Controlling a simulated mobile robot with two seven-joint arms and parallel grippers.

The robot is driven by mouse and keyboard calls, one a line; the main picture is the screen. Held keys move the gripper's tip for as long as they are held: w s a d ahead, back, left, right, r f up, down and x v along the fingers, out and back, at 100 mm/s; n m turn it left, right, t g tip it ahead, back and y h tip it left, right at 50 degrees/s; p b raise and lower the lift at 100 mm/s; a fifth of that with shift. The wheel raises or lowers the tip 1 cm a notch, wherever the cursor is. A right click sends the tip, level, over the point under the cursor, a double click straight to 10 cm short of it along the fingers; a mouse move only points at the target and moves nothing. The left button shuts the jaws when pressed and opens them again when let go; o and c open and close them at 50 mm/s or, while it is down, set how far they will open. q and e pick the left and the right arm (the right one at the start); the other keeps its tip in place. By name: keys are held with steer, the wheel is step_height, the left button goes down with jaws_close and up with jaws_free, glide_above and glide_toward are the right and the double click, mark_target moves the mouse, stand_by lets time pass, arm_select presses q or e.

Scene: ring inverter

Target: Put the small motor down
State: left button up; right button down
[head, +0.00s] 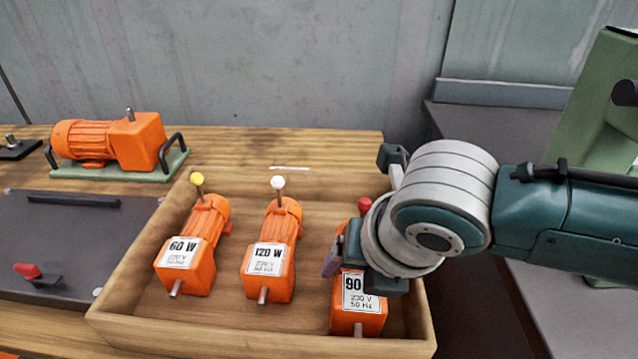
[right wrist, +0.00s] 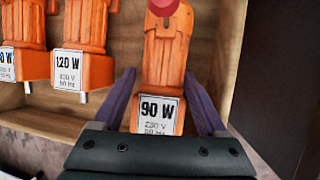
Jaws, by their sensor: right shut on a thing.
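The small orange motor labelled 90 W (head: 358,322) is at the right end of the wooden tray (head: 130,278), with a red knob on its pin. My right gripper (head: 357,266) is shut on it from above, one finger on each side. In the right wrist view the 90 W motor (right wrist: 166,58) sits between the two purple fingers (right wrist: 160,88). It looks low in the tray, but I cannot tell whether it touches the floor. My left gripper is not in view.
The 60 W motor (head: 195,245), yellow-knobbed, and the 120 W motor (head: 272,250), white-knobbed, stand in the same tray. A larger orange motor (head: 110,140) on a green base is behind left. A dark panel (head: 70,240) with a red switch lies left. The tray's right wall is close.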

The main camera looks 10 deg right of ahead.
steer(key=shift+c, duration=1.7)
jaws_free()
steer(key=shift+s+d+f, duration=0.1)
steer(key=shift+s+f, duration=0.05)
steer(key=shift+f, duration=0.1)
steer(key=o, duration=0.3)
steer(key=shift+o, duration=0.2)
steer(key=shift+r, duration=0.1)
